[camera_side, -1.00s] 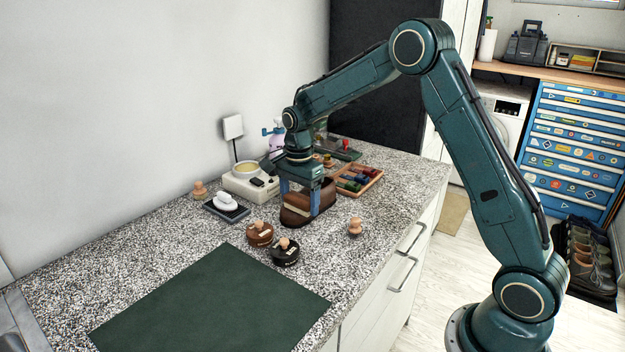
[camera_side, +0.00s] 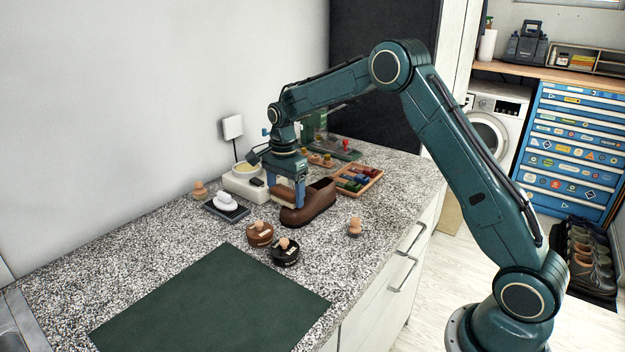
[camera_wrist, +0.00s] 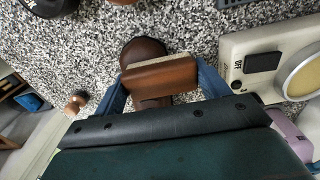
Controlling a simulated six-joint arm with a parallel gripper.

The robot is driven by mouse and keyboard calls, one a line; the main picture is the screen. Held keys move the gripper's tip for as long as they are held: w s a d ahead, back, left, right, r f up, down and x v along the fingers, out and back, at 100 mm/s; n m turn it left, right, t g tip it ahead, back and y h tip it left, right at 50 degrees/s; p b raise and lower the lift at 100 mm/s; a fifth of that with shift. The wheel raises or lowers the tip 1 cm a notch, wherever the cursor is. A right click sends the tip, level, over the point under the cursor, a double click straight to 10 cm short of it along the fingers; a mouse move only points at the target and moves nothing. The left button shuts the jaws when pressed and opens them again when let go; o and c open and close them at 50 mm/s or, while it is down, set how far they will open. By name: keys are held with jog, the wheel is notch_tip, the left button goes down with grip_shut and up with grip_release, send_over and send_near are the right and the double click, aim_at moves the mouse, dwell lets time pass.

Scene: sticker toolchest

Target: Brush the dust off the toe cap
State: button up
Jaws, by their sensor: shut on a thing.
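A brown leather shoe (camera_side: 312,204) stands on the speckled counter. In the wrist view, its rounded toe (camera_wrist: 143,47) shows behind the brush. My gripper (camera_side: 286,194) is shut on a brown wooden brush (camera_wrist: 162,77) with a pale strip of bristles along one edge. The blue fingers hold the brush at its two ends. In the side view my gripper is just left of the shoe, on its wall side, and hides most of the brush. I cannot tell whether the bristles touch the shoe, or how much dust is on the toe cap.
A white unit with a round bowl (camera_side: 243,184) stands close behind my gripper. Two round dauber tins (camera_side: 286,252) (camera_side: 260,234) and a small wooden-knobbed dauber (camera_side: 355,228) sit in front. A wooden tray of coloured items (camera_side: 372,184) lies right. A green mat (camera_side: 215,305) is clear.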

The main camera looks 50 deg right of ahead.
jog(key=shift+s+a, duration=0.15)
jog(key=shift+s, duration=1.25)
jog(key=shift+s+a, duration=0.1)
jog(key=shift+s, duration=1.25)
jog(key=shift+w+d, duration=0.15)
jog(key=shift+w, duration=1.4)
jog(key=shift+w+d, duration=0.15)
jog(key=shift+w, duration=1.35)
jog(key=shift+r, duration=3.95)
